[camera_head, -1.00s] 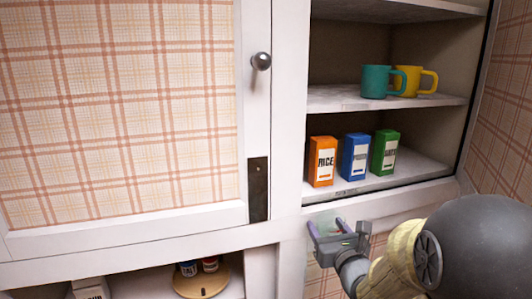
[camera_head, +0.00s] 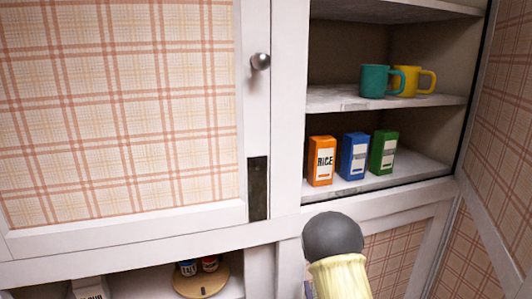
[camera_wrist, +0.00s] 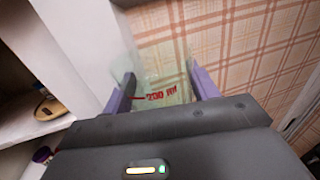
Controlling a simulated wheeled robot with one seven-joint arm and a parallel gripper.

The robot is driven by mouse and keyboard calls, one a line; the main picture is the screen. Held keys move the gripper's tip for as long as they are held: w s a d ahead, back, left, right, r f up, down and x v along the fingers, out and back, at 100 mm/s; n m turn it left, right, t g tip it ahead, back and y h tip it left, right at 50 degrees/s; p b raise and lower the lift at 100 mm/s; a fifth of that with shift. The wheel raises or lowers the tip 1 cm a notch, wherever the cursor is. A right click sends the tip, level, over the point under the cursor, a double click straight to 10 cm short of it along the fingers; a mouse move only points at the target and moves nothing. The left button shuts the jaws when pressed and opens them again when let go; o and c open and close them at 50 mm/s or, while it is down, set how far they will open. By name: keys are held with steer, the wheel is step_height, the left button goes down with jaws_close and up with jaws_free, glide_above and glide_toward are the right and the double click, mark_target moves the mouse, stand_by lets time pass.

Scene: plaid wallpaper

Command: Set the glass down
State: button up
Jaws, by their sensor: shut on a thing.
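A clear glass (camera_wrist: 160,72) with red "200 ml" lettering is between the purple fingers of my gripper (camera_wrist: 162,90) in the wrist view. My gripper is shut on it. The glass is see-through, and the plaid panel shows behind it. In the head view, my own arm hides the glass and most of the gripper, below the open cupboard. I cannot tell whether anything supports the glass from below.
The open cupboard's upper shelf holds a teal mug (camera_head: 375,81) and a yellow mug (camera_head: 413,81). Its lower shelf holds orange (camera_head: 320,161), blue (camera_head: 354,156) and green (camera_head: 384,152) boxes. A round wooden board (camera_head: 202,282) with small jars lies on a shelf at lower left.

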step_height(320, 180, down, 27)
steer(key=m+h+b, duration=0.1)
steer(key=b, duration=0.8)
steer(key=shift+s+d+h, duration=0.15)
steer(key=shift+s+h, duration=0.15)
steer(key=shift+s, duration=0.1)
steer(key=shift+r, duration=0.2)
steer(key=s+f, duration=0.4)
steer(key=f, duration=0.1)
steer(key=shift+s+f, duration=0.25)
steer(key=shift+f, duration=0.05)
steer(key=shift+w, duration=0.1)
